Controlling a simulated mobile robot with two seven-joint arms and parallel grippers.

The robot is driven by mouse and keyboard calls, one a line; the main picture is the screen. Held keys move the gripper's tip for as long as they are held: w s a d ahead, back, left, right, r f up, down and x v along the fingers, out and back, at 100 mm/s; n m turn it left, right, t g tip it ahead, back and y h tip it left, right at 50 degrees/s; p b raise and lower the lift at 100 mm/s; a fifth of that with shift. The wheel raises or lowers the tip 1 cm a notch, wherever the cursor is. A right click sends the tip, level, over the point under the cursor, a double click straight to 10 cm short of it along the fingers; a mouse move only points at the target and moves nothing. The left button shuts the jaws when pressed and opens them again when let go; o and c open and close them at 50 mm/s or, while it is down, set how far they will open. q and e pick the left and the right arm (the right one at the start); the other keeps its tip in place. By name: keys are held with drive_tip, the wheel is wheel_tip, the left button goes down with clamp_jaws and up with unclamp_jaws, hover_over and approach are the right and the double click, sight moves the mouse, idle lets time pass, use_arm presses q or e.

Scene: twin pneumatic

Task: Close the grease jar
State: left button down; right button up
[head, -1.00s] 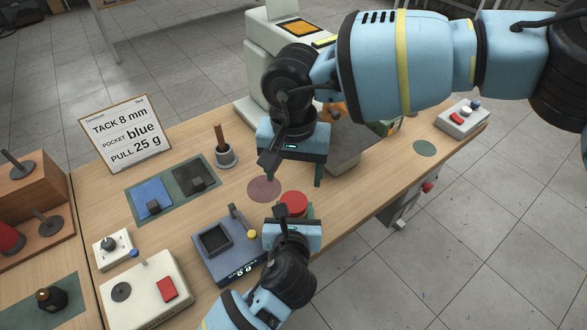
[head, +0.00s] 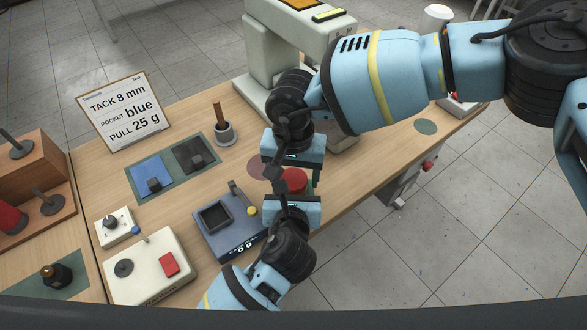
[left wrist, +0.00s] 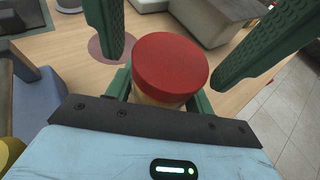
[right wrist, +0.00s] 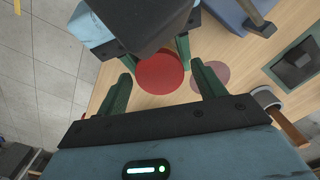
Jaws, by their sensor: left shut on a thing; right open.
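The grease jar shows a red lid (head: 294,180) on top in the head view. In the left wrist view the red lid (left wrist: 172,68) sits over a pale tan jar body (left wrist: 150,98); I cannot tell how tight it is. My left gripper (head: 292,193) is shut on the jar body, below the lid. My right gripper (head: 293,172) is open, with its fingers pointing down around the lid and apart from it. In the right wrist view the red lid (right wrist: 160,72) shows beyond the open fingers.
A blue-grey scale (head: 232,238) stands left of the jar, close to my left gripper. A cup with a wooden-handled tool (head: 224,130), a control box (head: 150,278) and a sign (head: 124,113) are further left. A large pale machine (head: 262,60) stands behind my right arm.

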drive_tip(key=c, duration=1)
drive_tip(key=m, duration=0.6)
drive_tip(key=o, duration=1.1)
drive_tip(key=shift+c, duration=0.2)
drive_tip(key=shift+r, duration=0.1)
drive_tip(key=shift+r, duration=2.2)
drive_tip(key=shift+c, duration=0.3)
